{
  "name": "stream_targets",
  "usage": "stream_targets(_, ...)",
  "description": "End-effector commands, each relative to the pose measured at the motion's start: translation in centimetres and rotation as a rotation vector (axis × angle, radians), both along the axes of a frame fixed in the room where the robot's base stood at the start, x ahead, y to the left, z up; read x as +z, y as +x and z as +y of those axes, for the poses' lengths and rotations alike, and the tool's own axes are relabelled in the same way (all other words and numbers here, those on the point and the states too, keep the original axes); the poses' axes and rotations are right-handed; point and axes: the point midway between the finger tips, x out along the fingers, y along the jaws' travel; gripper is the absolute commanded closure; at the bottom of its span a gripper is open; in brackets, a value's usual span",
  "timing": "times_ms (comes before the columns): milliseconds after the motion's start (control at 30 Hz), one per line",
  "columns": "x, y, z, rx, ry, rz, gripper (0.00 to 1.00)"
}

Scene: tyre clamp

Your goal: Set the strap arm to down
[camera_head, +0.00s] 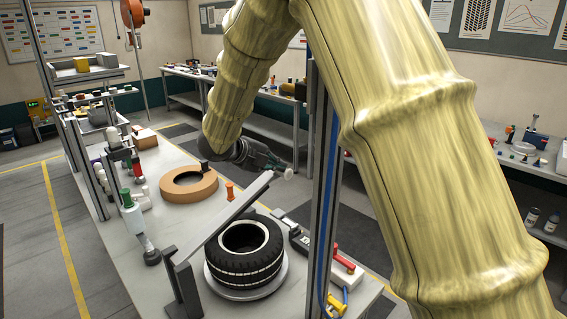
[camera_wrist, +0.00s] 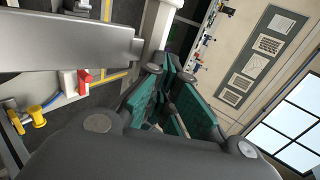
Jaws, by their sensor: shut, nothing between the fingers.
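The strap arm (camera_head: 225,217) is a long grey bar, raised and sloping up to the right over a black tyre (camera_head: 245,262). Its lower left end meets a dark upright post (camera_head: 182,285). The tyre lies flat on a round light plate (camera_head: 246,293). My gripper (camera_head: 284,170) is just beyond the bar's raised right end, shut and empty. In the wrist view the bar (camera_wrist: 70,52) runs in from the left, close to my gripper (camera_wrist: 172,90) with its green pads. I cannot tell whether they touch.
An orange-brown ring (camera_head: 188,185) lies on the bench behind the tyre. A metal upright (camera_head: 322,180) with a blue hose stands right of the tyre. Red-handled (camera_head: 343,258) and yellow (camera_head: 337,303) fittings sit nearby. A green-and-white bottle (camera_head: 133,215) stands at left.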

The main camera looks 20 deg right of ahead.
Motion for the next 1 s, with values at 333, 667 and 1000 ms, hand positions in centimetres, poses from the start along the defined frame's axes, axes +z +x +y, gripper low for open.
stream_targets(333, -3.3, 0.7, -1.1, 0.005, 0.001, 0.001, 1.00)
stream_targets(667, -3.2, 0.7, -1.1, 0.004, 0.001, 0.000, 1.00)
stream_targets(1000, -1.0, 0.4, -0.2, 0.004, 0.001, -0.001, 1.00)
